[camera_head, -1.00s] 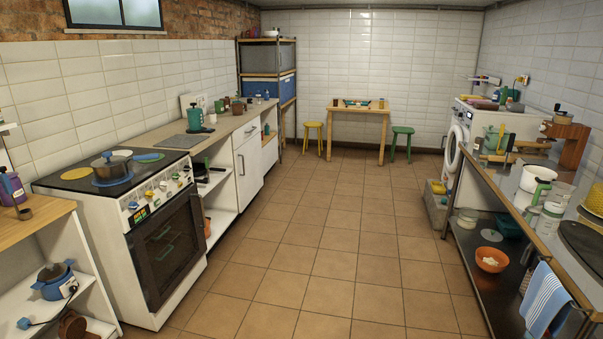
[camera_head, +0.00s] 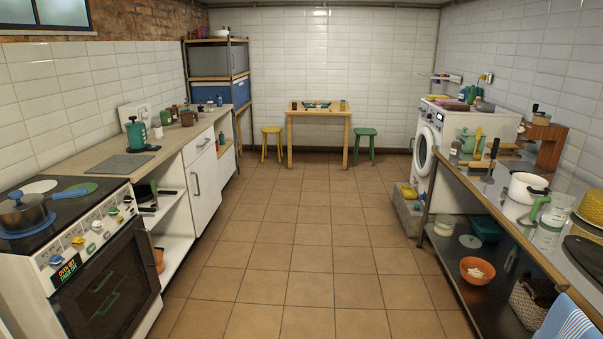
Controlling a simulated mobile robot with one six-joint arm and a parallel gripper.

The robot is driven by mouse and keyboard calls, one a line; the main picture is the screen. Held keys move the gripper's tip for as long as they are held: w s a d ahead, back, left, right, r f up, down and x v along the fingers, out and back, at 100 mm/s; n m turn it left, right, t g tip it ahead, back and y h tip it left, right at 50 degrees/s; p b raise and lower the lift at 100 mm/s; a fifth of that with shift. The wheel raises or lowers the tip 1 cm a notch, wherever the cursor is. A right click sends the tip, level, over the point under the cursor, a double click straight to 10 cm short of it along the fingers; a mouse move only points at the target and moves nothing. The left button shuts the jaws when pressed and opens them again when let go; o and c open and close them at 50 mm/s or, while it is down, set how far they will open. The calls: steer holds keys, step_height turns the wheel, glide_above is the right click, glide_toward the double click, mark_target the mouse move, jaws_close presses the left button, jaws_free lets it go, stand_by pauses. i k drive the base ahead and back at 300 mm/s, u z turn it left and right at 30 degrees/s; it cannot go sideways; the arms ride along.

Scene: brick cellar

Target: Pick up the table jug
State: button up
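A clear jug with a green handle (camera_head: 550,222) stands upright on the steel table at the right. It looks like a jug, but I cannot tell for sure that it is the table jug. A teal jug-like vessel with a dark top (camera_head: 136,134) stands on the left counter. Small items on the far wooden table (camera_head: 318,111) are too small to make out. My gripper is not in view.
The tiled floor (camera_head: 290,245) is clear down the middle. The stove (camera_head: 100,255) and counter line the left side. The steel table (camera_head: 480,205) and washing machine (camera_head: 428,140) line the right. A yellow stool (camera_head: 271,131) and a green stool (camera_head: 365,133) flank the far table.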

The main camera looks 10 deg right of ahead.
mark_target(558, 206)
steer(key=z, duration=0.55)
steer(key=i, duration=1.25)
steer(key=z, duration=0.5)
